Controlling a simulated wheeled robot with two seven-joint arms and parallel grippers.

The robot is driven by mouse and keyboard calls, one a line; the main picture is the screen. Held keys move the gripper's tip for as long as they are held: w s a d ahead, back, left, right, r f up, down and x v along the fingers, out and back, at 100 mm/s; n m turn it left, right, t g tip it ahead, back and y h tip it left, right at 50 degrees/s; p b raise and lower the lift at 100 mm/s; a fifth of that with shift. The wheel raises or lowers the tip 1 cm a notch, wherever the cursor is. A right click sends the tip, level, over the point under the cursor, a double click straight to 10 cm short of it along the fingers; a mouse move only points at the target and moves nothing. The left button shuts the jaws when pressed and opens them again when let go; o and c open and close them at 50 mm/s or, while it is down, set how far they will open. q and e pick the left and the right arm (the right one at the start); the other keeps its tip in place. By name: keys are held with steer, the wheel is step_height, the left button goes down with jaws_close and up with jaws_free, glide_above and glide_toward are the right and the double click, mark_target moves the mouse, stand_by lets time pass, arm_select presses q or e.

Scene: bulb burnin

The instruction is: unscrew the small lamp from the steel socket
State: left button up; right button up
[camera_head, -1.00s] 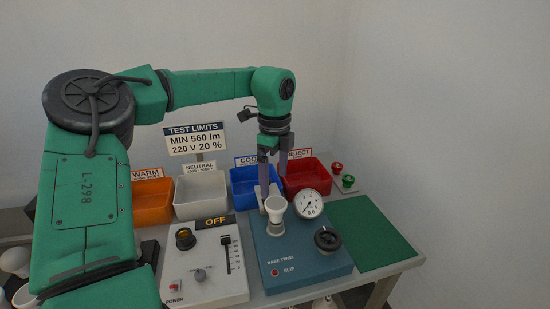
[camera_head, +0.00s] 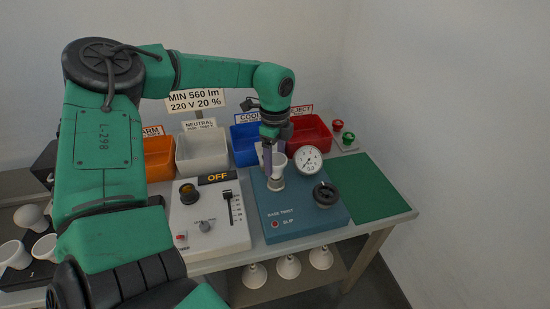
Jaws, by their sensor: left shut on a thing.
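The small lamp (camera_head: 279,161) is a white, cup-shaped reflector bulb standing upright on the blue base twist box. The steel socket (camera_head: 276,183) shows as a short grey ring right under it. My left gripper (camera_head: 271,163) reaches down from above and behind, its purple-grey fingers shut on the lamp at its left and far side. The lamp partly hides the fingertips. The blue box (camera_head: 292,226) also carries a round gauge (camera_head: 308,159) and a black knob (camera_head: 326,193). My right gripper is not in view.
A white control panel (camera_head: 211,236) reading OFF stands left of the blue box. Orange, white (camera_head: 202,150), blue and red (camera_head: 310,133) bins line the back. A green mat (camera_head: 368,189) lies clear at right. Several white lamps (camera_head: 289,266) sit below the front edge and at left.

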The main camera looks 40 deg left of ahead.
arm_select(q)
steer(key=n+b, duration=0.2)
steer(key=n, duration=0.2)
steer(key=n+b, duration=0.3)
steer(key=n, duration=0.1)
steer(key=n+b, duration=0.2)
steer(key=n, duration=0.2)
steer(key=shift+s+d+f+b, duration=0.1)
steer(key=shift+f+b, duration=0.25)
steer(key=shift+b, duration=0.05)
steer(key=shift+r+n, duration=0.2)
steer(key=shift+n, duration=0.9)
steer(key=shift+r+n, duration=0.2)
steer(key=shift+n, duration=0.1)
steer(key=o, duration=1.3)
steer(key=shift+c, duration=0.2)
